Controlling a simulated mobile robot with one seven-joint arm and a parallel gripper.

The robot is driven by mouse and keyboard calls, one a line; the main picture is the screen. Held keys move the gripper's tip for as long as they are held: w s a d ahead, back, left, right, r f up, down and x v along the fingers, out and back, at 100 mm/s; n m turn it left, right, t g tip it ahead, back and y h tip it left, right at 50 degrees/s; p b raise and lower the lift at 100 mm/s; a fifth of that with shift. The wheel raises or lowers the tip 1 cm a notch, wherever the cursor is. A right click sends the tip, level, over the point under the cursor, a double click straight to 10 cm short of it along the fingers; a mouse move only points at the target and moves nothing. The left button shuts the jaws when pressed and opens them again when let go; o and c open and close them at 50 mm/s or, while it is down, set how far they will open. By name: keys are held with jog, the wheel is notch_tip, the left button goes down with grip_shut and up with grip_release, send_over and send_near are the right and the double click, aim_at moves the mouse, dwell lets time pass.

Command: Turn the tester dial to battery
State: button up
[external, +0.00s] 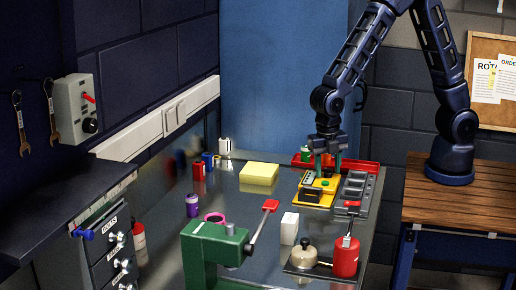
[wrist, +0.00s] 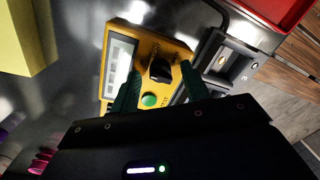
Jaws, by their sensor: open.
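The tester is a yellow box (external: 318,190) lying on the metal bench top. In the wrist view the yellow tester (wrist: 147,45) shows a pale display on its left, a black dial (wrist: 160,70) and a green button (wrist: 149,100). I cannot read which label the dial points to. My gripper (external: 326,172) points down just above the tester. In the wrist view my gripper (wrist: 158,80) has its two green fingers apart, one on each side of the dial and button. Nothing is held between them. I cannot tell whether a finger touches the tester.
A grey tray (external: 353,196) lies right of the tester, with a red bin (external: 360,166) behind. A yellow block (external: 259,173) stands to the left. A red canister (external: 345,257), a white box (external: 289,228) and a green vise (external: 215,243) stand in front.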

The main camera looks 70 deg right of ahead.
jog(key=shift+c, duration=0.3)
jog(key=c, duration=0.9)
jog(key=shift+m, duration=0.3)
jog(key=m, duration=0.9)
jog(key=shift+y, duration=0.3)
jog(key=m, duration=0.7)
jog(key=shift+d, duration=0.1)
jog(key=m, duration=0.6)
jog(key=shift+m+t+y, duration=0.3)
jog(key=shift+m, duration=0.1)
jog(key=shift+d, duration=0.1)
